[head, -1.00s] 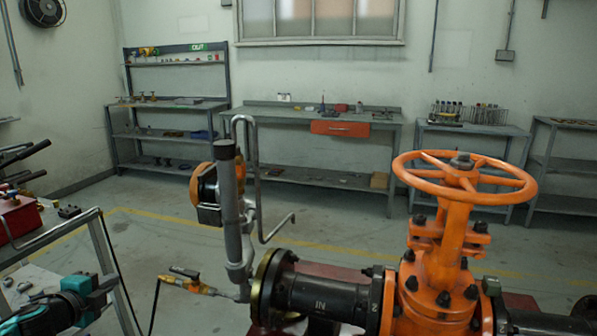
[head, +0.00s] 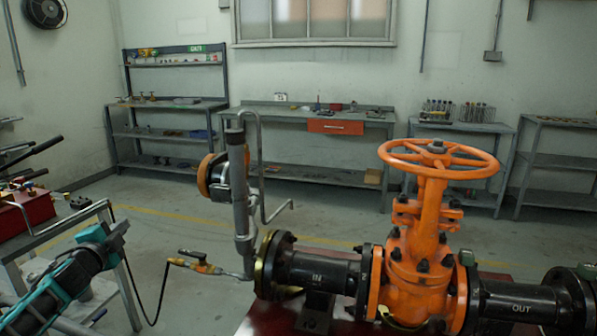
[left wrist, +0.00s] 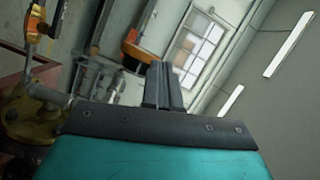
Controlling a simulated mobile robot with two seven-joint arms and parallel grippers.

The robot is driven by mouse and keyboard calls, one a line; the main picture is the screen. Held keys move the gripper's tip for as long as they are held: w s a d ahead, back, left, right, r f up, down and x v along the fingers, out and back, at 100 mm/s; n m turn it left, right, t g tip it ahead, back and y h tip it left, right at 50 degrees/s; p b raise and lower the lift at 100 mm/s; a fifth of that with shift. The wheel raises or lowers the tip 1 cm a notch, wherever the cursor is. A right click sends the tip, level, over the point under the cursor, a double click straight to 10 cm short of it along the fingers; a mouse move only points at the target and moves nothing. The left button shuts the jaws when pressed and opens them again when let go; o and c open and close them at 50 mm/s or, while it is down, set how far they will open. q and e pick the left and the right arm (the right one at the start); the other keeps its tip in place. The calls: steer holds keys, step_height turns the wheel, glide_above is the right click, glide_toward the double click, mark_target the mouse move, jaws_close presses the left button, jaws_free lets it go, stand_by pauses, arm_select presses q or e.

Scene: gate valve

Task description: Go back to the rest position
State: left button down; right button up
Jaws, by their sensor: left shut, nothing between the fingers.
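My left gripper (head: 122,228) is in the lower left of the head view, in front of the metal cart. Its fingers are together and empty in the left wrist view (left wrist: 164,86). The orange gate valve (head: 420,250) stands at the right of the head view, with its orange handwheel (head: 438,160) on top. The gripper is well to the left of the valve and apart from it. My right gripper is not in either view.
A grey standpipe with a gauge (head: 218,178) rises left of the valve. A metal cart (head: 60,240) with a red box (head: 28,207) stands at left. Workbenches (head: 310,115) line the back wall. The floor between is clear.

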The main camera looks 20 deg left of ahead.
arm_select(q)
steer(key=w+d+r+n+t+y, duration=0.1)
steer(key=w+d+r+n, duration=0.25)
steer(key=w+r, duration=0.5)
steer(key=w+d+r+n+t+y, duration=0.15)
steer(key=w+d+r+n, duration=0.35)
steer(key=r, duration=0.6)
steer(key=s+d+f+g+h, duration=0.1)
steer(key=s+d+f+h, duration=0.3)
steer(key=f, duration=0.6)
steer(key=s+d+f+g, duration=0.2)
steer(key=d+f, duration=0.4)
steer(key=f, duration=0.5)
steer(key=s+d+f+g+h, duration=0.15)
steer(key=s+d+f, duration=0.3)
steer(key=f, duration=0.55)
steer(key=s+d+f+g+h, duration=0.1)
steer(key=s+d+f, duration=0.3)
steer(key=s, duration=0.5)
steer(key=s+d+f+g+h, duration=0.1)
steer(key=s+d+f+h, duration=0.1)
steer(key=s+d+f, duration=0.3)
steer(key=s+d+f+g+h+b, duration=0.1)
steer(key=s+d+f, duration=0.4)
steer(key=s, duration=0.9)
steer(key=d+g, duration=0.1)
steer(key=d, duration=0.2)
steer(key=shift+s+d+f, duration=0.15)
steer(key=shift+s+d, duration=0.25)
